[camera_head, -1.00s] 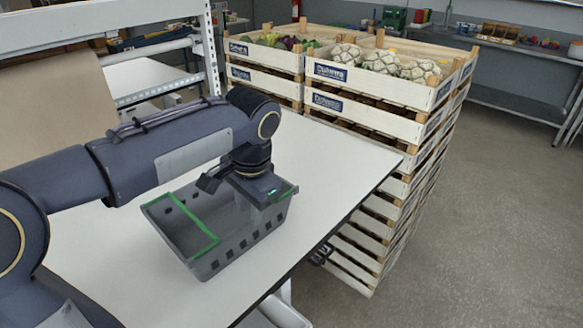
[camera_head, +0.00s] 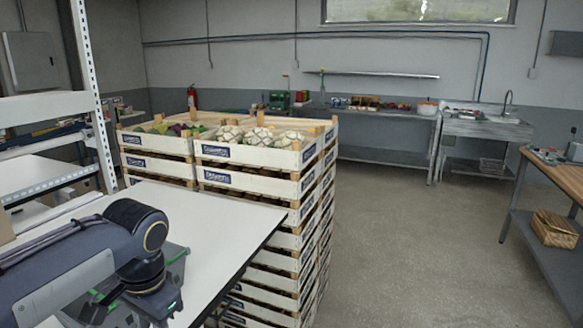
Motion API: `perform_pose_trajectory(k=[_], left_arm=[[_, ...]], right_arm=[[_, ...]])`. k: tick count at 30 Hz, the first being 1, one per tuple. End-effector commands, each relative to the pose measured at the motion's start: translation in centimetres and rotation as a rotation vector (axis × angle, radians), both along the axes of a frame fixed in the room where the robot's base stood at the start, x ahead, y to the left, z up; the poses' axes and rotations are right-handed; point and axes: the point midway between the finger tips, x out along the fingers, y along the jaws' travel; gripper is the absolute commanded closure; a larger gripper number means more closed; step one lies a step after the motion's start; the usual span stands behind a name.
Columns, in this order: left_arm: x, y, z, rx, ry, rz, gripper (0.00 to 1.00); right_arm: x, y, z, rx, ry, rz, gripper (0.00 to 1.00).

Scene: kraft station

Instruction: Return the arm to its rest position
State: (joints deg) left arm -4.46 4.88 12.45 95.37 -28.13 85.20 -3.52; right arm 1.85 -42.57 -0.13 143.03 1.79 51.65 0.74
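My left arm comes in from the lower left, over the white table. Its gripper (camera_head: 150,308) is at the bottom of the picture, pointing down at the grey basket (camera_head: 178,268). Only parts of the basket show, with green strips on its rim; my arm and the picture edge hide the rest. The fingertips are hidden, so I cannot tell whether the gripper is open or whether it touches the basket. My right gripper is not in view.
The white table (camera_head: 225,220) is bare to the right of the arm. Stacked wooden crates (camera_head: 255,158) with vegetables stand close behind its far edge. A metal rack (camera_head: 88,95) is at the left. The floor at right is open, before a wooden workbench (camera_head: 552,165).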

Motion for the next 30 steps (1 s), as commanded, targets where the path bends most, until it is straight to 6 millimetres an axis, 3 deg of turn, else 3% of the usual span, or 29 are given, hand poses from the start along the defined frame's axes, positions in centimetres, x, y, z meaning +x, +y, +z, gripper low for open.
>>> perform_pose_trajectory(k=[14,24,30], left_arm=[[-6.3,0.4,-1.7,-0.168,-0.105,0.127,0.72],[-13.8,-1.4,-6.1,-0.456,-0.282,0.375,0.72],[-15.9,-2.8,-8.1,-0.583,-0.359,0.489,0.72]], right_arm=[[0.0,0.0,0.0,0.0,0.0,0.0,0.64],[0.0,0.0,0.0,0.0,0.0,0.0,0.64],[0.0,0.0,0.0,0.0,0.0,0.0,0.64]])
